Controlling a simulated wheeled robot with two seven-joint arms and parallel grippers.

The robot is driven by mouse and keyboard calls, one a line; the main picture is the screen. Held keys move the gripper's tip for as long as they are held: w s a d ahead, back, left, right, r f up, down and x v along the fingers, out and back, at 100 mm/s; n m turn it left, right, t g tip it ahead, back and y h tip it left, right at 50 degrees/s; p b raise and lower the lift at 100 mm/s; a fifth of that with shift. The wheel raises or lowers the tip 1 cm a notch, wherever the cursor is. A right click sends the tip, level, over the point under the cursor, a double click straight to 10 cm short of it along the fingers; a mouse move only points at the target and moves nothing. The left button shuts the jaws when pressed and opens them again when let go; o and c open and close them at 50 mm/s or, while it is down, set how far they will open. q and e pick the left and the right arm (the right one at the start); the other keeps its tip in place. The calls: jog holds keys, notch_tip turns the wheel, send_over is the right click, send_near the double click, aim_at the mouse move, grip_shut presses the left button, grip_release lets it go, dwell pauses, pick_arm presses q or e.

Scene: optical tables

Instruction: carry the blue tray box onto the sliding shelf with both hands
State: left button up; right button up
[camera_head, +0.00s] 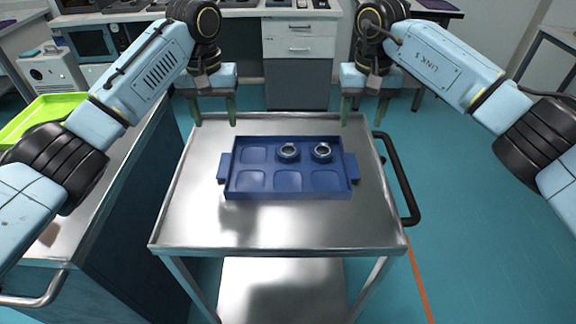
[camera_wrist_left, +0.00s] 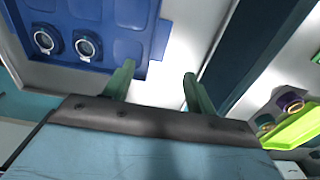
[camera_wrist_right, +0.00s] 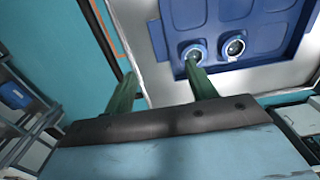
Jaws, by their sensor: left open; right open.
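The blue tray box (camera_head: 289,189) lies flat on the top of a metal cart (camera_head: 190,225), with a tab handle on its left and right sides. Two round ring-like parts (camera_head: 288,152) sit in its back compartments, at the middle and right. My left gripper (camera_head: 214,120) is open and empty above the cart's back left corner, behind the tray's left handle. My right gripper (camera_head: 362,120) is open and empty near the cart's back right corner. The tray also shows in the left wrist view (camera_wrist_left: 110,15) and in the right wrist view (camera_wrist_right: 262,40). I cannot make out a sliding shelf for certain.
A black cart handle (camera_head: 407,180) sticks out on the right. A bench (camera_head: 120,190) with a lime green tray (camera_head: 40,112) stands close at the left. A drawer cabinet (camera_head: 299,65) stands behind. Floor (camera_head: 480,220) is open on the right.

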aim_at(225, 164)
pick_arm(q)
notch_tip(225, 164, down, 13)
jog(key=shift+r, duration=0.15)
pick_arm(e)
notch_tip(225, 164, down, 13)
jog(key=shift+r, duration=0.15)
pick_arm(q)
jog(key=shift+c, duration=0.3)
pick_arm(e)
jog(key=shift+c, duration=0.3)
pick_arm(q)
jog(key=c, duration=1.1)
pick_arm(e)
jog(key=c, duration=1.1)
